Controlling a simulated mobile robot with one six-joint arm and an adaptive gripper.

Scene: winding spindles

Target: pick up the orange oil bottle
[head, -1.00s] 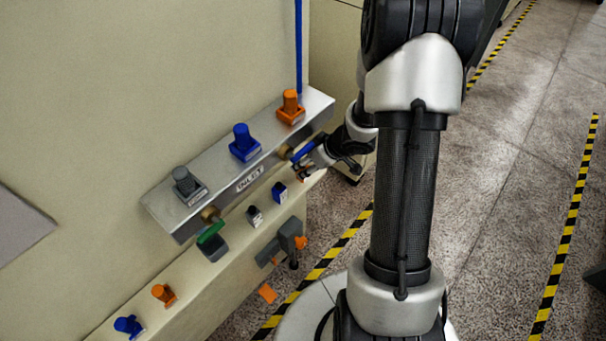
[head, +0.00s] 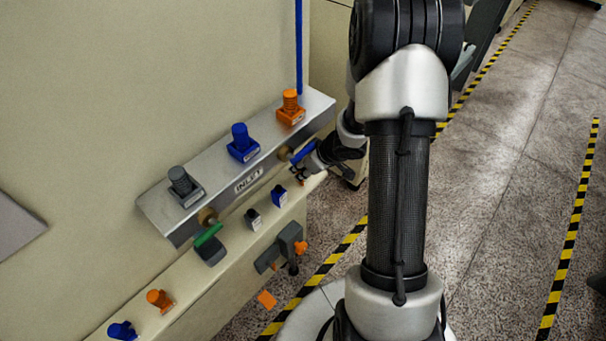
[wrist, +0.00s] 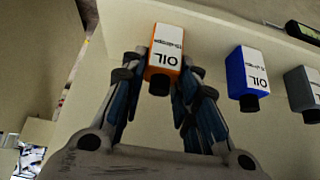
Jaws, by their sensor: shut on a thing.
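The orange oil bottle (wrist: 165,58) has a white label and a dark cap and shows upside down in the wrist view. It sits between the two fingers of my gripper (wrist: 160,80), which is shut on it. The bottle is still at the pale ledge, and I cannot tell whether it touches it. In the head view my gripper (head: 305,174) is at the right end of the lower ledge, below the blue valve handle. There the orange bottle is mostly hidden by the gripper.
A blue oil bottle (wrist: 246,76) and a grey bottle (wrist: 303,90) stand beside it on the lower ledge (head: 230,262). A metal shelf (head: 215,185) with grey, blue and orange fittings juts out above. A blue valve handle (head: 303,152) is close over my gripper. Floor to the right is open.

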